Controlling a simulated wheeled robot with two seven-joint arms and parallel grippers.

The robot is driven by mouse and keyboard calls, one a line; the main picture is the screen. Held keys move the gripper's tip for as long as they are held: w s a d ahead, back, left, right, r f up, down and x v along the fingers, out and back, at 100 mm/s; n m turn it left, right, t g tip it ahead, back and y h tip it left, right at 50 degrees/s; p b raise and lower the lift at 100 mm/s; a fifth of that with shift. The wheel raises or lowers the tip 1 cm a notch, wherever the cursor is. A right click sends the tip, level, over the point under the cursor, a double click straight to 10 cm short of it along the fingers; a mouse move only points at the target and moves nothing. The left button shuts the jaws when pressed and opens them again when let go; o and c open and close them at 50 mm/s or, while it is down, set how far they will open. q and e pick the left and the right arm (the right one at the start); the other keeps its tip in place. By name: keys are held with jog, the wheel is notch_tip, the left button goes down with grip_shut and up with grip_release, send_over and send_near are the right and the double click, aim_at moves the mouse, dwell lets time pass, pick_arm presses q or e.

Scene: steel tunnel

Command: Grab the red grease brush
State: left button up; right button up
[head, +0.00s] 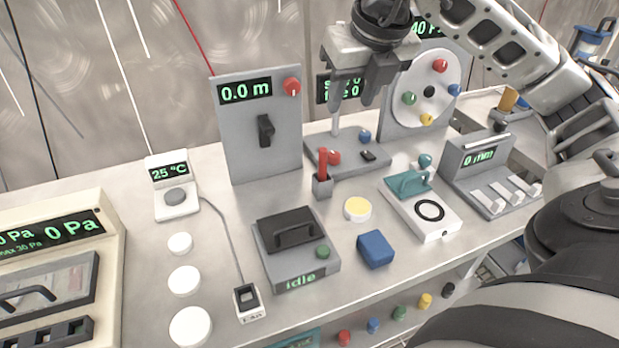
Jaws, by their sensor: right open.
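The red grease brush (323,162) stands upright in a small grey holder (322,188) near the middle of the bench. Only its red handle shows; its lower end is hidden in the holder. My right gripper (352,101) hangs above and a little to the right of the brush, fingers pointing down. It is open, with nothing seen between its fingers, and apart from the brush. My left gripper is not in view.
A grey panel reading 0.0 m (258,140) stands behind left of the brush.

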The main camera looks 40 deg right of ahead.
aim_at(324, 151)
jog(key=shift+w+a+b+x, duration=0.15)
jog(key=shift+x, duration=2.75)
jog(key=shift+w+a+b+x, duration=0.15)
jog(key=shift+b+x, duration=0.05)
jog(key=shift+x, duration=2.75)
jog(key=shift+w+a+b+x, duration=0.1)
jog(key=shift+a+b+x, duration=0.05)
jog(key=shift+x, duration=2.75)
jog(key=shift+r, duration=0.1)
jog(key=shift+c, duration=0.3)
grip_shut()
